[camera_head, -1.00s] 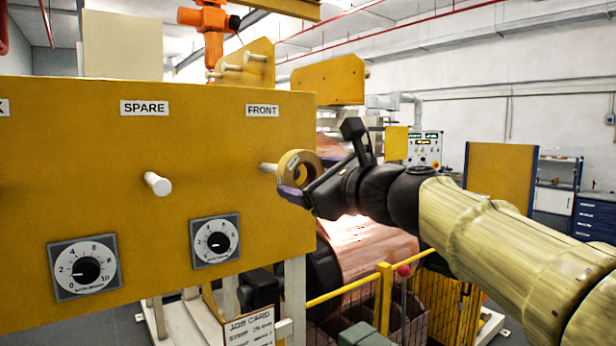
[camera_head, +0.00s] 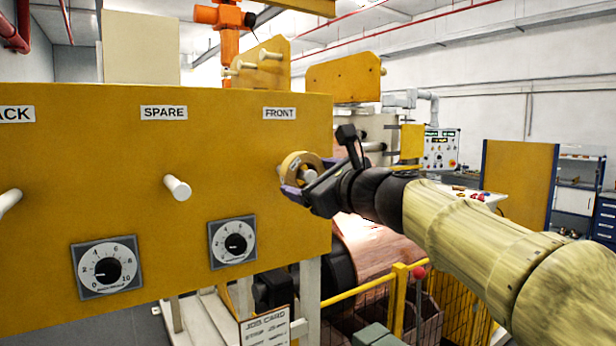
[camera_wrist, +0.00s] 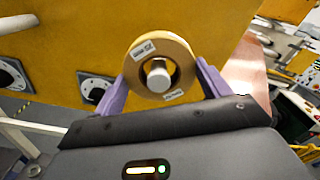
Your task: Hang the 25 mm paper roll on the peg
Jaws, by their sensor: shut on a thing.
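The paper roll (camera_wrist: 182,52) is a tan ring with small white labels, whose print is too small to read surely. It is around the peg (camera_wrist: 158,78) under the FRONT sign, and the peg's pale end shows inside the hole in the wrist view. My gripper (camera_wrist: 161,71) is shut on the roll, with a purple finger on each side. In the head view the roll (camera_head: 293,163) is close to the yellow board, with a gap too small to judge. My gripper (camera_head: 302,180) reaches it from the right.
The yellow board (camera_head: 110,190) also has a bare peg (camera_head: 178,188) under SPARE and another peg (camera_head: 8,202) at the left edge. Two dials (camera_head: 105,268) sit below. A yellow rail (camera_head: 365,287) and a copper roll (camera_head: 375,250) are below my arm.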

